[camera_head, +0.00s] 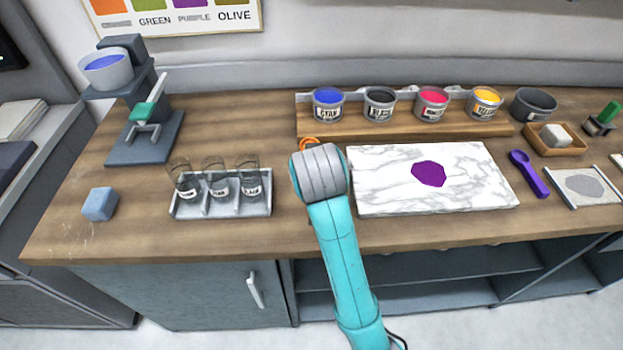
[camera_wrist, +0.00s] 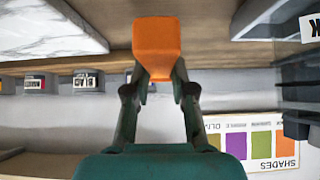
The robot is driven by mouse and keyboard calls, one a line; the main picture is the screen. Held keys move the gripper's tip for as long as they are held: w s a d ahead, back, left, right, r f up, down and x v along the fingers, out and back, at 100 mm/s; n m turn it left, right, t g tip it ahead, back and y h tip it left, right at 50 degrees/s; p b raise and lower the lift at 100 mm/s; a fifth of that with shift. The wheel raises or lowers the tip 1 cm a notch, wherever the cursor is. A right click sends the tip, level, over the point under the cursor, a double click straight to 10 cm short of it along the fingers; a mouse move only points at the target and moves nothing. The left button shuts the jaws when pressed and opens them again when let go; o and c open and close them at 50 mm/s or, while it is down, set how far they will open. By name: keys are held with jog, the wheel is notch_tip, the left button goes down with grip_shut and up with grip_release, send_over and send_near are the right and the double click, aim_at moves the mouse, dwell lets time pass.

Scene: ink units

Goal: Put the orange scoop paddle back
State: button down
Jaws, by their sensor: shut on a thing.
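The orange scoop paddle (camera_wrist: 157,48) is held in my gripper (camera_wrist: 159,90). In the wrist view its broad orange end faces the camera, between and beyond the two dark green fingers. The fingers are shut on its narrower part. In the head view only a small orange piece (camera_head: 309,142) shows behind my grey wrist joint, left of the marble slab (camera_head: 365,195) and in front of the wooden can rack (camera_head: 345,127). My gripper's fingers are hidden there by my arm.
A blue can (camera_head: 328,100), black can (camera_head: 380,102), pink can (camera_head: 432,103) and yellow can (camera_head: 484,101) line the rack. A jar tray (camera_head: 225,208) stands left of my arm. A purple scoop (camera_head: 530,173) lies right of the slab. Bare wood shows behind the jar tray.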

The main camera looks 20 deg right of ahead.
jog(key=shift+f, duration=3)
jog(key=shift+f, duration=0.1)
jog(key=c, duration=1)
grip_release()
jog(key=v, duration=1.2)
jog(key=shift+s, duration=0.1)
